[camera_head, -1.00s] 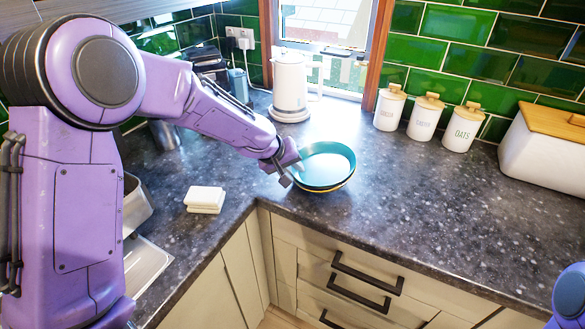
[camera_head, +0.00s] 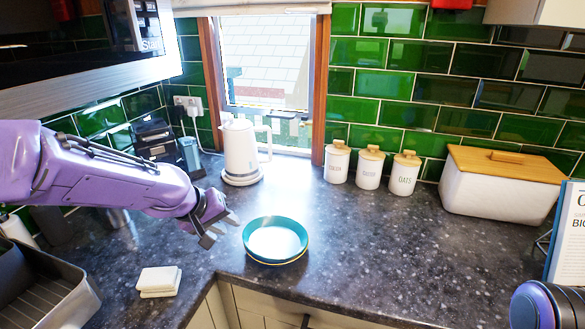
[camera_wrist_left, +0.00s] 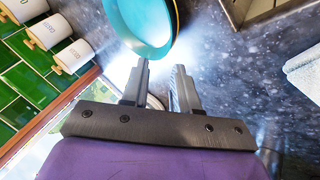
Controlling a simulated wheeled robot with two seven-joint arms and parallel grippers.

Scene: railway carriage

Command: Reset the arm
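My left gripper (camera_head: 219,229) is at the end of the purple arm that comes in from the left in the head view. It hangs over the counter, just left of a stack of teal bowls (camera_head: 274,241). In the left wrist view its two grey fingers (camera_wrist_left: 162,88) stand apart with nothing between them. The teal bowl (camera_wrist_left: 143,22) is beyond the fingertips there, beside them and not held. My right gripper does not show; only a rounded purple and dark part of mine is at the lower right of the head view.
A white kettle (camera_head: 240,152), three lidded canisters (camera_head: 369,169) and a white bread bin (camera_head: 500,186) line the back of the counter (camera_head: 390,255). Folded white cloths (camera_head: 158,281) lie at the front left. A grey rack (camera_head: 45,295) is at lower left. The counter's middle right is clear.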

